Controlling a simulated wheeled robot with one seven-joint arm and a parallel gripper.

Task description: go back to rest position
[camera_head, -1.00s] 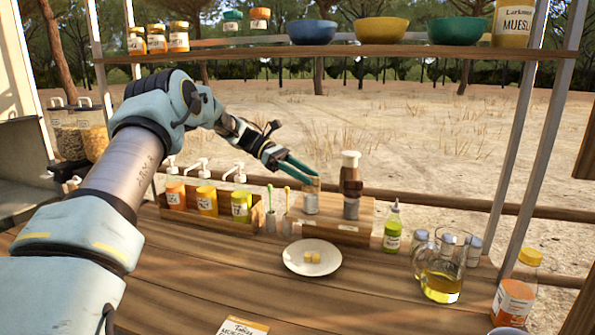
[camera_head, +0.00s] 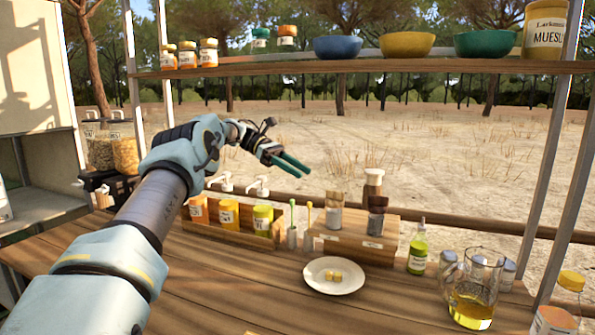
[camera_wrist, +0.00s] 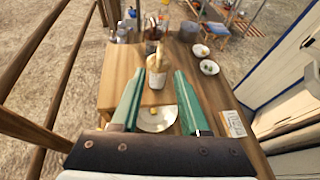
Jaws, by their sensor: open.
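My gripper (camera_head: 291,163) is open and empty. It hangs in the air above the wooden stand (camera_head: 385,240) and the small jars on it, with its green fingers pointing right and slightly down. In the wrist view, the two green fingers (camera_wrist: 158,100) are spread apart with nothing held between them. My arm reaches in from the lower left of the head view.
A glass jug (camera_head: 473,300) and green bottle (camera_head: 418,252) stand right. Pump jars fill a wooden box (camera_head: 215,236). A shelf (camera_head: 460,66) with bowls spans above.

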